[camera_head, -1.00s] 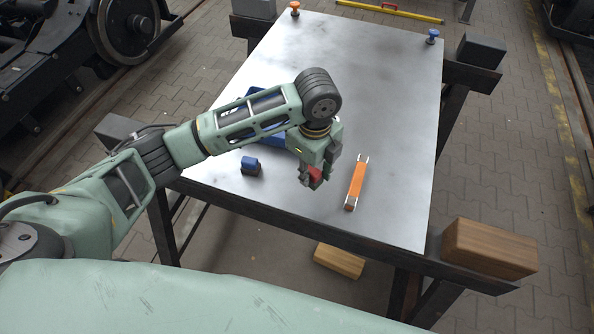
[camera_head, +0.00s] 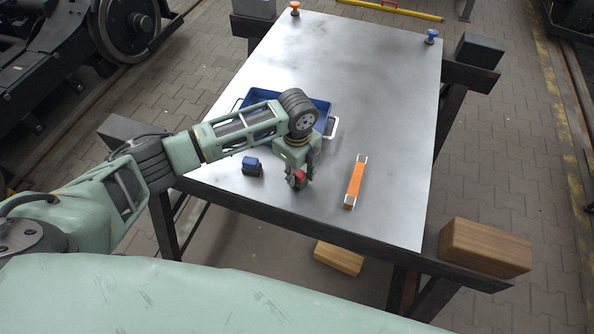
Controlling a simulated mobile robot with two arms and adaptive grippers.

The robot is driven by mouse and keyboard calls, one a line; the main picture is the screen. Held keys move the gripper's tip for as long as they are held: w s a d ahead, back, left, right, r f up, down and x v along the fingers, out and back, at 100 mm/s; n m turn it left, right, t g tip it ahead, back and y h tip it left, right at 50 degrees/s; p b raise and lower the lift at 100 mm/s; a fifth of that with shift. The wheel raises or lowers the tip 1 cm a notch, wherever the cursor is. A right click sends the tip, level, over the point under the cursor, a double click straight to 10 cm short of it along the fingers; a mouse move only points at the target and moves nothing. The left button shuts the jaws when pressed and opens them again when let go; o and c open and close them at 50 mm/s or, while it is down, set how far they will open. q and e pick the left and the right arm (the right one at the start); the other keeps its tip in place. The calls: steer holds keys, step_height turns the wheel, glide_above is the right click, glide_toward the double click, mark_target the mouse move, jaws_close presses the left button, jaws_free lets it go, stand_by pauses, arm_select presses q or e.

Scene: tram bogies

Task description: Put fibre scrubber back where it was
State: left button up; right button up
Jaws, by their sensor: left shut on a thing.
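My left gripper (camera_head: 300,178) is shut on a small red thing, taken to be the fibre scrubber (camera_head: 299,175). It points down near the front edge of the metal table (camera_head: 390,110). The fingers partly hide the scrubber, and I cannot tell whether it touches the table top. A blue tray (camera_head: 322,103) with light handles lies behind my left arm, which hides much of it. My right gripper is not in view.
A small blue and dark block (camera_head: 252,167) stands left of the gripper. An orange bar with white ends (camera_head: 355,182) lies to its right. An orange knob (camera_head: 295,8) and a blue knob (camera_head: 431,37) are at the far corners. The table's right side is clear.

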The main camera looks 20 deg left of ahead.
arm_select(q)
steer(key=shift+f, duration=0.15)
steer(key=o, duration=1.1)
step_height(320, 180, up, 12)
steer(key=b, duration=0.1)
steer(key=shift+r, duration=0.2)
